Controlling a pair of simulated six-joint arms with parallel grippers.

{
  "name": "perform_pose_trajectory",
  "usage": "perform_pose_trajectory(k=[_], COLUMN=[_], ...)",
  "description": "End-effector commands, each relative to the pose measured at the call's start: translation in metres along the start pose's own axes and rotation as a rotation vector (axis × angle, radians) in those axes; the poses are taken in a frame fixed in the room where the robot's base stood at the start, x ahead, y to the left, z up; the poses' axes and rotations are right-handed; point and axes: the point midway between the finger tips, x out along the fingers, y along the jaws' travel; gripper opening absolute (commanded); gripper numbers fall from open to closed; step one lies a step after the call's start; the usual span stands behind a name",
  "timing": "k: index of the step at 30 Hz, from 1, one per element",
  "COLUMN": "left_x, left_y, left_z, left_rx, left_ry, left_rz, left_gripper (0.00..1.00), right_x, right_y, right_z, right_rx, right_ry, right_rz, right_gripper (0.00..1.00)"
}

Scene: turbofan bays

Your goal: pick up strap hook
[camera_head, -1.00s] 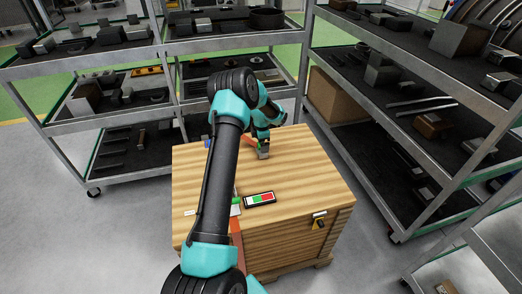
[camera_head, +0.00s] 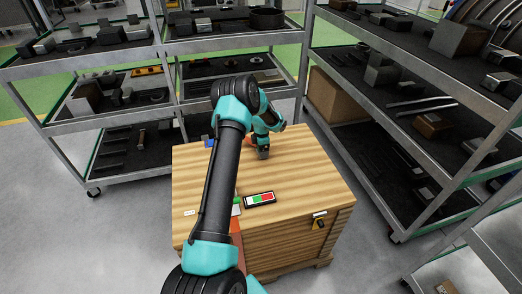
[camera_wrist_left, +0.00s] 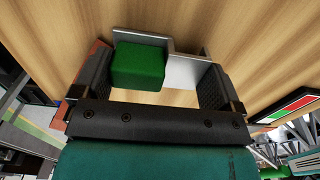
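In the left wrist view a green block (camera_wrist_left: 138,65) and a light grey angled piece (camera_wrist_left: 184,70) lie together on the wood between my fingers; I take them for the strap hook. My left gripper (camera_wrist_left: 153,88) is open around them, its fingers apart. An orange-red strip (camera_wrist_left: 92,52) shows beside the left finger. In the head view my left gripper (camera_head: 263,153) is low over the crate's far part, and the arm hides much around it. An orange strap (camera_head: 237,245) hangs over the crate's near edge. My right gripper is not in view.
The wooden crate (camera_head: 305,180) carries a white, green and red panel (camera_head: 260,198); a padlock (camera_head: 319,221) hangs on its front. Metal shelving with parts stands behind (camera_head: 100,61) and to the right (camera_head: 425,85). The crate's right top is clear.

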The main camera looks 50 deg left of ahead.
Motion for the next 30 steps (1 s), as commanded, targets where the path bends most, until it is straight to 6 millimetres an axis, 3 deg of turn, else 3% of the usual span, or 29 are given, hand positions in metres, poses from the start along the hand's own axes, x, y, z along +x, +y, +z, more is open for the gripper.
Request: perform_pose_trajectory(k=[6,17,25,30], left_x=[0.0,-0.007,-0.04,-0.038], left_y=[0.0,0.0,0.0,-0.022], left_z=[0.0,0.0,0.0,-0.006], left_rx=[0.0,0.0,-0.001,0.002], left_ry=[0.0,-0.001,-0.001,0.001], left_rz=[0.001,0.001,0.002,0.0], left_gripper=[0.64,0.64,0.64,0.64], right_x=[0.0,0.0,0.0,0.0], right_y=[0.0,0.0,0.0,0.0], right_z=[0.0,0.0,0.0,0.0], right_rx=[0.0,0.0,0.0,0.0], right_ry=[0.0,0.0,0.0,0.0], right_rz=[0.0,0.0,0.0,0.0], right_gripper=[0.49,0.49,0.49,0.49])
